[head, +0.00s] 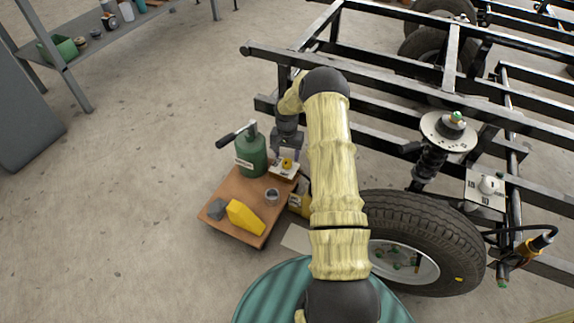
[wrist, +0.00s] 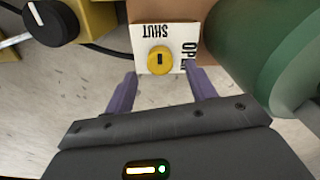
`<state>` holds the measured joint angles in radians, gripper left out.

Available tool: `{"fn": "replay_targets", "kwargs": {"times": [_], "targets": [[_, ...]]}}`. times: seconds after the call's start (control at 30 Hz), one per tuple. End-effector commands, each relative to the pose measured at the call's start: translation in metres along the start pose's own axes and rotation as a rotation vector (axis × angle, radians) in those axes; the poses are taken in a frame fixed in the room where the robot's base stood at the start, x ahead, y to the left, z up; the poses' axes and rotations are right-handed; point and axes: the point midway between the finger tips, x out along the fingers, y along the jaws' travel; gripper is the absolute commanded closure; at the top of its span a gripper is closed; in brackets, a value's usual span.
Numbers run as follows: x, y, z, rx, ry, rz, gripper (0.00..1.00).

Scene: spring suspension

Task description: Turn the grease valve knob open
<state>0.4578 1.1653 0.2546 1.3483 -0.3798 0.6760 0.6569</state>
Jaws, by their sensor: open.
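The grease valve knob (wrist: 160,59) is yellow and round with a dark slot mark. It sits on a white plate (wrist: 143,34) lettered SHUT and OPEN. In the head view the knob (head: 287,163) is at the back right of a brown board, beside a green canister. My gripper (wrist: 161,95) is open, with purple fingers spread to either side just short of the knob in the wrist view. Nothing is between the fingers. In the head view my gripper (head: 286,150) is just above the plate.
The green canister (head: 251,155) with a black handle stands close left of my gripper. A yellow block (head: 245,217), a grey lump (head: 216,209) and a small cup (head: 272,195) rest on the brown board (head: 226,190). The black frame (head: 400,88) and tyre (head: 440,235) are right.

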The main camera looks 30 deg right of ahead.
Motion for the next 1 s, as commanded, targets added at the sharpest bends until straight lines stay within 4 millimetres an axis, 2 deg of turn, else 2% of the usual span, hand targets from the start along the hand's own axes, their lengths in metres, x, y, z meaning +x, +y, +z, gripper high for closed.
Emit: {"fn": "replay_targets", "kwargs": {"times": [0.03,0.2,0.57,0.6,0.8,0.83,1.0], "targets": [[0.015,0.0,0.0,0.001,-0.002,0.0,0.44],[0.035,0.0,0.0,0.001,-0.001,0.0,0.44],[0.04,0.0,0.0,0.001,0.0,-0.001,0.44],[0.04,0.0,0.0,0.001,0.0,-0.001,0.46],[0.04,0.0,0.0,0.001,0.0,-0.001,0.86],[0.04,0.0,0.0,0.001,0.0,-0.001,0.89],[0.039,0.0,0.0,0.004,0.0,-0.001,0.89]]}}
